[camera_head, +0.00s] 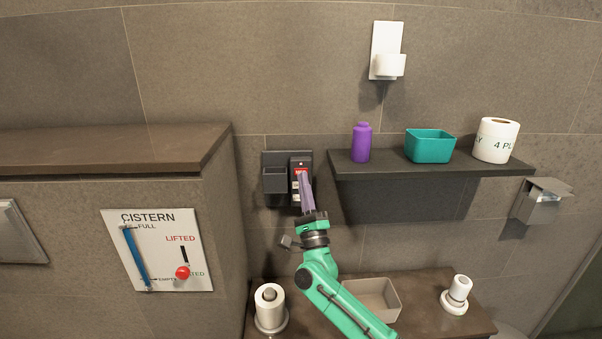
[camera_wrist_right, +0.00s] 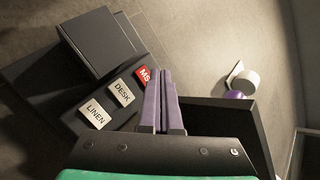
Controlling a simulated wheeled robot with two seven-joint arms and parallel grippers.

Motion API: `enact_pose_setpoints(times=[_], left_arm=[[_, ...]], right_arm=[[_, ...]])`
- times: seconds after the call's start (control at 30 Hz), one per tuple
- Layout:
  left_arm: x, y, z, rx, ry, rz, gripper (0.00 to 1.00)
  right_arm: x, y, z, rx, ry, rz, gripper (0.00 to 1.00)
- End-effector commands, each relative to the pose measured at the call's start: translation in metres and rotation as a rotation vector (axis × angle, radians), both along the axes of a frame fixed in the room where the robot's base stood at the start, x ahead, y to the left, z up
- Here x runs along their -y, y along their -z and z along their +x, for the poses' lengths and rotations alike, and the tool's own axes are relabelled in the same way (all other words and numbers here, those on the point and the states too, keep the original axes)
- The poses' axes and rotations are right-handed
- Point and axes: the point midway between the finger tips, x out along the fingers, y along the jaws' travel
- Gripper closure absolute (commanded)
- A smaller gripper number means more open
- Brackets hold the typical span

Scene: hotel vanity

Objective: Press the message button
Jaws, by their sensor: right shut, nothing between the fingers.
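The wall phone unit (camera_head: 273,158) is dark grey and hangs left of the shelf; its button panel also shows in the right wrist view (camera_wrist_right: 88,103). The message button (camera_head: 300,170) is red and tops the column of buttons; in the right wrist view (camera_wrist_right: 143,75) it reads "MS", the rest hidden behind my fingers. Below it are white buttons, DESK (camera_wrist_right: 121,92) and LINEN (camera_wrist_right: 96,114). My right gripper (camera_head: 303,175) is shut and empty, its purple fingertips (camera_wrist_right: 162,72) at the red button's edge. I cannot tell whether they touch it. My left gripper is out of view.
A dark shelf (camera_head: 431,170) right of the phone holds a purple bottle (camera_head: 361,143), a teal bin (camera_head: 430,145) and a paper roll (camera_head: 496,140). A counter below carries a beige tray (camera_head: 392,296) and rolls. A cistern panel (camera_head: 150,225) is at left.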

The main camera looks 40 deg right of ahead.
Motion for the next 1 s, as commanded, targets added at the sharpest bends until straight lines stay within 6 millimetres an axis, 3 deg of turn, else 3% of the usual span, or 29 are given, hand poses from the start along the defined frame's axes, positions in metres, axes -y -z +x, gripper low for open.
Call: enact_pose_setpoints(times=[1.0], left_arm=[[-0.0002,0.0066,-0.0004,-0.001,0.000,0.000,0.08]], right_arm=[[0.0057,0.0000,0.0075,0.000,0.000,0.000,1.00]])
